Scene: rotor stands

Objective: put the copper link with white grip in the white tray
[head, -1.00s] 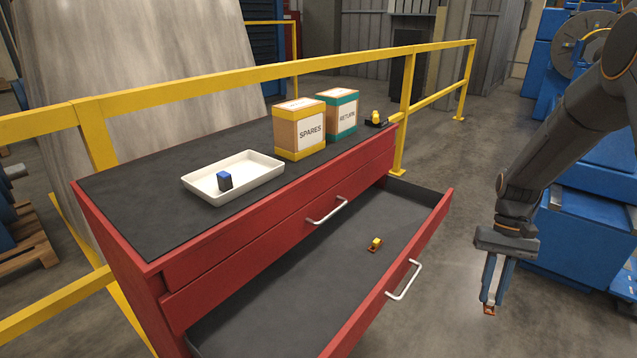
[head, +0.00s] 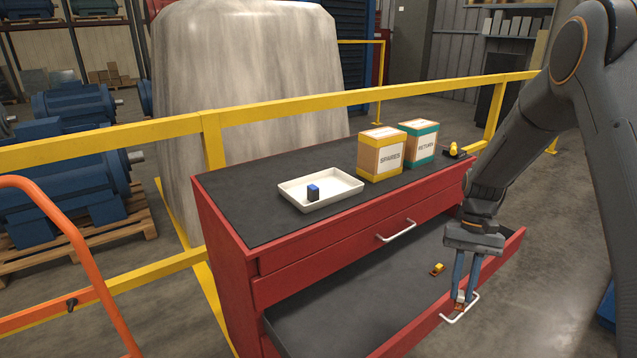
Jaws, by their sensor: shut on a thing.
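The white tray (head: 338,186) lies on the dark top of the red cabinet, left of the two boxes. A small dark block with a blue top (head: 313,193) sits in it. My gripper (head: 461,298) points down, appearing over the handle and front edge of the open drawer. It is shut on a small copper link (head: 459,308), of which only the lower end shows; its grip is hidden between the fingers. Another copper link, with a yellow grip (head: 437,269), lies inside the open drawer.
A SPARES box (head: 381,156) and a RETURN box (head: 420,143) stand right of the tray. A small yellow-topped piece (head: 453,149) is at the cabinet's far right. The open drawer (head: 350,310) juts forward. A yellow rail (head: 300,109) runs behind the cabinet.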

